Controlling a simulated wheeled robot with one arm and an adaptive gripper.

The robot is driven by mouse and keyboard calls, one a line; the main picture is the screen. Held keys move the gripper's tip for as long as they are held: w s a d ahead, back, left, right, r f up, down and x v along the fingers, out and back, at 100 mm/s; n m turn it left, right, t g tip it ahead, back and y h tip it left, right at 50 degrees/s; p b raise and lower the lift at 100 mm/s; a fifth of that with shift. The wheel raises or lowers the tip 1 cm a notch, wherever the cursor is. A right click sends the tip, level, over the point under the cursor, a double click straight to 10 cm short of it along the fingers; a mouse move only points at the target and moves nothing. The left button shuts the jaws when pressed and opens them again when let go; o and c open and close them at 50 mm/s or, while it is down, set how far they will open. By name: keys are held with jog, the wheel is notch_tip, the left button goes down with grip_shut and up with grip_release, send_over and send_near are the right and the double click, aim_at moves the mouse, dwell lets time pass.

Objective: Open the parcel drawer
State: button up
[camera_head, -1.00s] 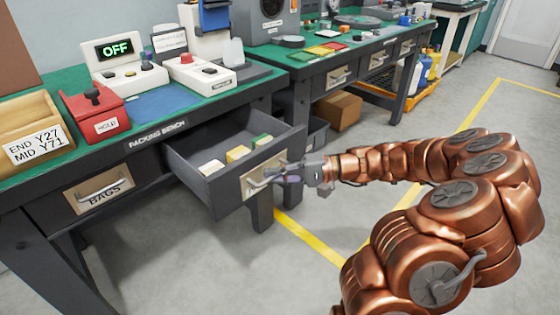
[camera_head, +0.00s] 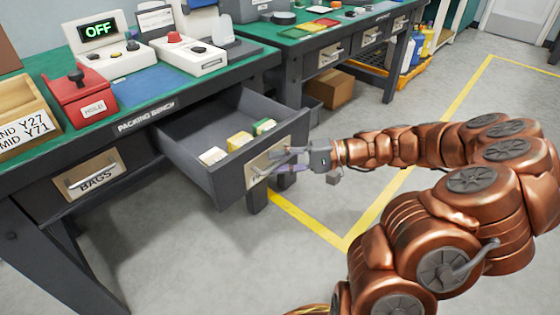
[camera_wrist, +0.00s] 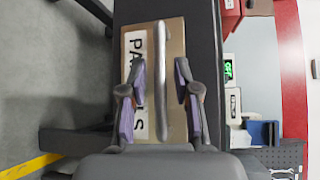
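The parcel drawer (camera_head: 228,178) stands pulled well out of the packing bench (camera_head: 40,166). Small white, yellow and green items (camera_head: 239,141) lie inside it. Its front bears a label, partly hidden, and a bar handle (camera_wrist: 160,85). My gripper (camera_head: 275,166) is at the drawer front. In the wrist view my gripper (camera_wrist: 158,105) has its two fingers apart, one on each side of the handle, with visible gaps between them and the bar.
A shut drawer marked BAGS (camera_head: 92,177) is left of the open one. A red HOLD box (camera_head: 83,99) and an OFF display unit (camera_head: 103,42) stand on the bench. A cardboard box (camera_head: 331,88) is under the farther bench. The floor in front is free.

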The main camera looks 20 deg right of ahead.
dwell(0.3)
jog(key=v, duration=1.2)
dwell(0.3)
jog(key=s+a+r+n+g+h+p, duration=0.3)
jog(key=s+a+r+g+p, duration=0.15)
jog(key=a+r+p, duration=0.5)
jog(key=s+a+r+n+g+h+p, duration=0.25)
jog(key=s+a+r+g+p, duration=0.2)
jog(key=a+r+p, duration=0.45)
jog(key=s+r+h+p, duration=0.3)
jog(key=s+p, duration=0.1)
jog(key=p, duration=0.1)
jog(key=s+d+r+h+p, duration=0.1)
jog(key=s+r+h+p, duration=0.2)
jog(key=s+r+p, duration=0.1)
jog(key=s+d+r+t+h+p, duration=0.1)
jog(key=s+r+h+p, duration=0.2)
jog(key=s+p, duration=0.2)
jog(key=shift+s+d+r+n+h+p, duration=0.1)
jog(key=shift+s+r+n+h+p, duration=0.15)
jog(key=shift+r+p, duration=0.2)
dwell(2.5)
